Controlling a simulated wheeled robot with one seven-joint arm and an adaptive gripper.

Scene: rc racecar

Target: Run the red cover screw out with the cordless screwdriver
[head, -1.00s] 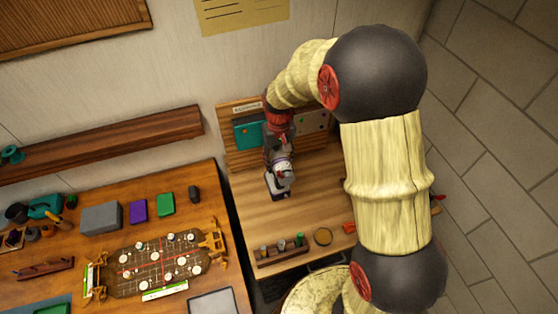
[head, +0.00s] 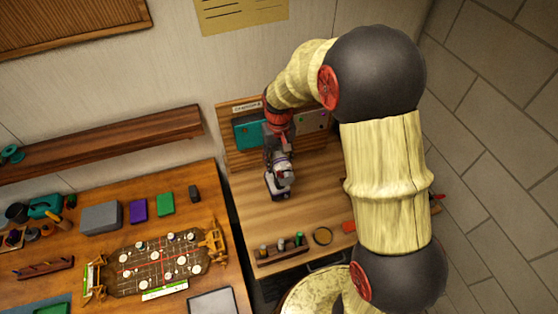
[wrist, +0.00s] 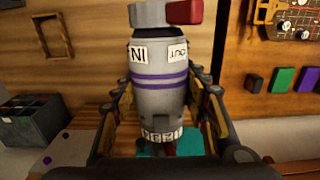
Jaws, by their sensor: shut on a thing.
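My gripper (head: 277,160) is at the bench by the wall, shut on the cordless screwdriver (head: 279,182). In the wrist view the screwdriver (wrist: 158,95) is a grey cylinder with purple bands, "IN" and "OUT" labels and a red part at its top right. My gripper's fingers (wrist: 160,100) stand on both sides of it. The car chassis (head: 130,274), brown with red lines and several white round pieces, lies on the left table. I cannot pick out the red cover screw; the screwdriver's tip is not clear.
A wooden back panel with a teal plate (head: 247,135) and a grey plate (head: 312,122) stands behind the bench. Boxes (head: 101,218) sit on the left table, across a gap.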

